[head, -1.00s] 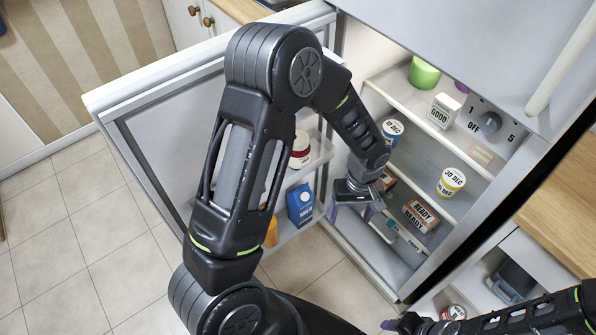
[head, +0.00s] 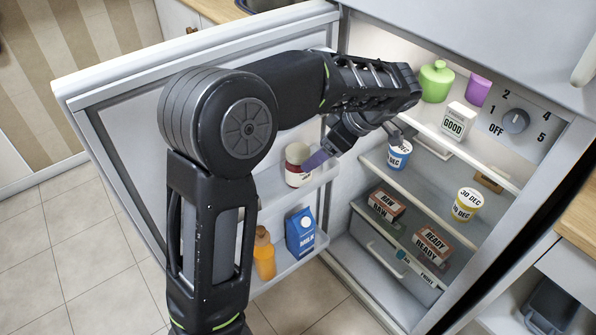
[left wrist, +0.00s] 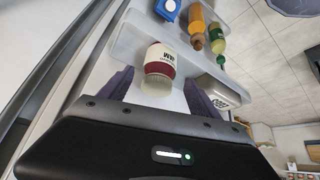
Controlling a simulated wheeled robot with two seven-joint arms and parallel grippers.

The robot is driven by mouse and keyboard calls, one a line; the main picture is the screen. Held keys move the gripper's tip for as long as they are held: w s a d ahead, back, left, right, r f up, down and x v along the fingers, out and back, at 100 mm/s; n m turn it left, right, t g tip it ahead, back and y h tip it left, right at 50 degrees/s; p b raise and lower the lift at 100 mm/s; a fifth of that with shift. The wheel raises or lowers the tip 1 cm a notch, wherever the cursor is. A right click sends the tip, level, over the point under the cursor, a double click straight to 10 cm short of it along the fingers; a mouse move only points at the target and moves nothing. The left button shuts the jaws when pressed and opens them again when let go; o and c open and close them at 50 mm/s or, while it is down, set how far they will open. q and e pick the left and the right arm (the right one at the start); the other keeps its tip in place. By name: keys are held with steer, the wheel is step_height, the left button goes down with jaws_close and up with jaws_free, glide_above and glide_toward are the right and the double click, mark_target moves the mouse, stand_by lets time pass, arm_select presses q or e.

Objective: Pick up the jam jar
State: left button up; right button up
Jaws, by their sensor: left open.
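The jam jar (head: 297,165), with a pale label above a dark red band, stands on the upper shelf of the open fridge door. In the left wrist view the jar (left wrist: 160,66) appears ahead of my left gripper (left wrist: 158,84), in the gap between its two purple fingers. My left gripper is open. In the head view a purple finger shows close to the jar's right side; I cannot tell whether it touches. My forearm reaches across above the door. My right gripper is out of view.
On the lower door shelf (head: 285,262) are a blue milk carton (head: 300,233) and an orange bottle (head: 264,254). Fridge shelves hold a blue cup (head: 399,156), a yellow-and-white tub (head: 466,204) and boxes. The door (head: 110,75) stands open beside my arm.

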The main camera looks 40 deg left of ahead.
mark_target(298, 168)
arm_select(q)
steer(key=x, duration=0.5)
steer(key=shift+a+f+b, duration=0.1)
steer(key=shift+f+b, duration=0.05)
steer(key=shift+b, duration=0.15)
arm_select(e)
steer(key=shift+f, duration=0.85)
arm_select(q)
steer(key=b+x, duration=0.1)
steer(key=x, duration=0.4)
steer(key=shift+a, duration=0.1)
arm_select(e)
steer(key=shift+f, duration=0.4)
arm_select(q)
steer(key=shift+s, duration=0.1)
steer(key=c, duration=1.6)
steer(key=shift+o, duration=0.2)
